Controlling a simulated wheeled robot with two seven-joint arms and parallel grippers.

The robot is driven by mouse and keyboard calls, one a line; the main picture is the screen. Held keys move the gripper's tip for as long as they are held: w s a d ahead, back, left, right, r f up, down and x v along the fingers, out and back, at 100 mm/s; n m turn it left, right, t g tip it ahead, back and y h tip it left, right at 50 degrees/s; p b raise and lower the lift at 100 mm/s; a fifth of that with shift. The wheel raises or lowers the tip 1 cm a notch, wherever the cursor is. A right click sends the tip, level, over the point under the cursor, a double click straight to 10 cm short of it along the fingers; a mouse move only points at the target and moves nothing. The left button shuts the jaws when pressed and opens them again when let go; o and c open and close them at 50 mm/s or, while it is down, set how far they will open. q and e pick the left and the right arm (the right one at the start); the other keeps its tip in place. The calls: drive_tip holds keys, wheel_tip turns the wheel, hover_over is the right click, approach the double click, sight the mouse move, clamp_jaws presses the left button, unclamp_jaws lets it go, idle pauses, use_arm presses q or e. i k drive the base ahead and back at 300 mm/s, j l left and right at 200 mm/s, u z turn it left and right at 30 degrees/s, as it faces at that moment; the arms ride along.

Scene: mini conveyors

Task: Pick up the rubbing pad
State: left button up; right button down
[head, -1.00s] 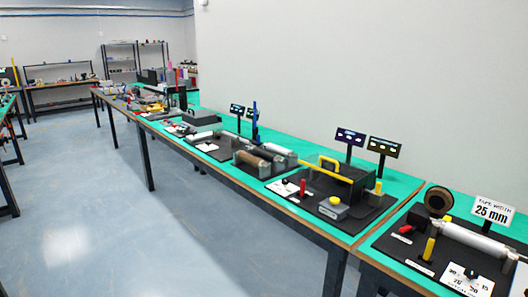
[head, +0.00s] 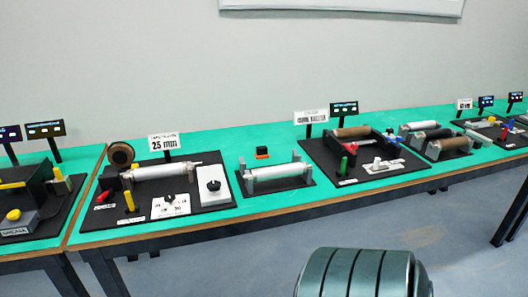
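A small block with a black top and an orange lower part (head: 262,152) sits on the green table top, behind a small roller stand (head: 276,175). It looks like the rubbing pad, but it is too small to be certain. Nothing touches it that I can see. Neither of my grippers is in view.
A tape station with a "25 mm" sign (head: 164,142) stands left of the block. Another roller station (head: 350,133) stands to its right. The table's front edge (head: 240,217) runs across the view. A dark green ribbed rounded object (head: 355,275) shows at the bottom; I cannot tell what it is.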

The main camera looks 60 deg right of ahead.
sight(262, 151)
drive_tip(key=z, duration=2)
